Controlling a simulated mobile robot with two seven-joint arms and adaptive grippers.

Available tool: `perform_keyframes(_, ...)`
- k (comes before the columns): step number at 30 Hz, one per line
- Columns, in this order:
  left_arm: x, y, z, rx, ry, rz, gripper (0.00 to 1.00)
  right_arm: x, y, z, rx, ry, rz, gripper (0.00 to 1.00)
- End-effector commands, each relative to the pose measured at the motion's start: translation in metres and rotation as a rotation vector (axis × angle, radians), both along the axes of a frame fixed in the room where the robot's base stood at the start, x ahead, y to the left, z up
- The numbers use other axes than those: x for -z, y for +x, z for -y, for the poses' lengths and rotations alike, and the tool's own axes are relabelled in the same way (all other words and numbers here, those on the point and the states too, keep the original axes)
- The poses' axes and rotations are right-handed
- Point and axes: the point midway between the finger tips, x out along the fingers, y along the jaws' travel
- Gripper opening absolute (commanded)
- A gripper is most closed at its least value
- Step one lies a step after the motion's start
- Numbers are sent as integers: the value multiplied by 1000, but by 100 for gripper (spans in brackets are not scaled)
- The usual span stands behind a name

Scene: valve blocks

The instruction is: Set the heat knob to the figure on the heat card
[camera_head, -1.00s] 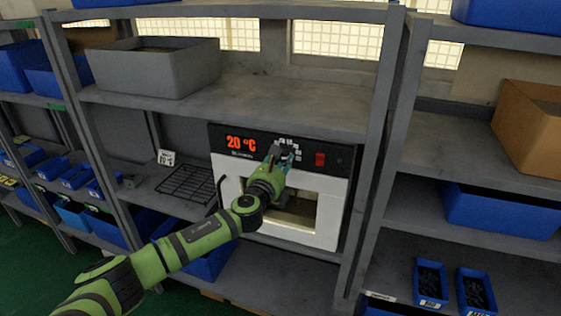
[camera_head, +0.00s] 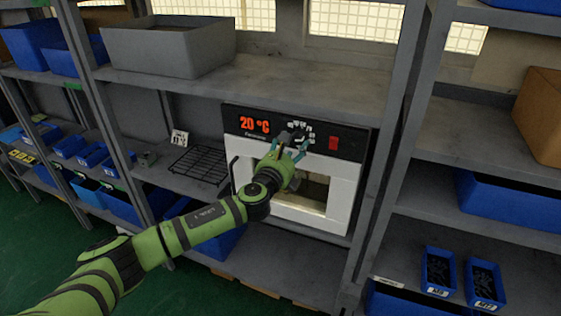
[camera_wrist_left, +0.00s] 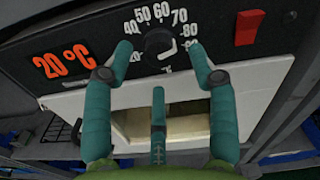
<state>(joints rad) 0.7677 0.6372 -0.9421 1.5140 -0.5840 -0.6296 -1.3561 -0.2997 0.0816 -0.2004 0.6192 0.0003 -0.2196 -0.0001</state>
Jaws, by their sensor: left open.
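The heat knob (camera_wrist_left: 158,42) is a dark round knob on the oven's black panel, ringed by white figures; 40, 50, 60 and 70 are legible in the left wrist view. Its pointer setting is unclear. The oven display (camera_head: 254,125) reads 20 °C in orange. My left gripper (camera_head: 292,143) is open in front of the dial. In the left wrist view its teal fingers appear either side of the knob; contact is not clear.
The white oven (camera_head: 338,200) stands on the middle shelf, with a red switch (camera_head: 333,143) right of the dial. A black wire rack (camera_head: 198,163) lies left of it. A grey bin (camera_head: 168,45) sits on the shelf above. Shelf posts stand on both sides.

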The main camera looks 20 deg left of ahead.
Motion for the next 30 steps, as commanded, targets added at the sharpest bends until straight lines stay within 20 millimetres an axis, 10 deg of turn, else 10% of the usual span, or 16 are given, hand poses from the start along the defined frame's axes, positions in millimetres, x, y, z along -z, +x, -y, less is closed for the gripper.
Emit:
perform_keyframes(15,-1,-85,-4,-1,1,2,58,0,0,-1,1,1,0,90)
perform_keyframes(30,-1,-92,-4,-2,0,3,58,0,0,-1,1,1,0,90)
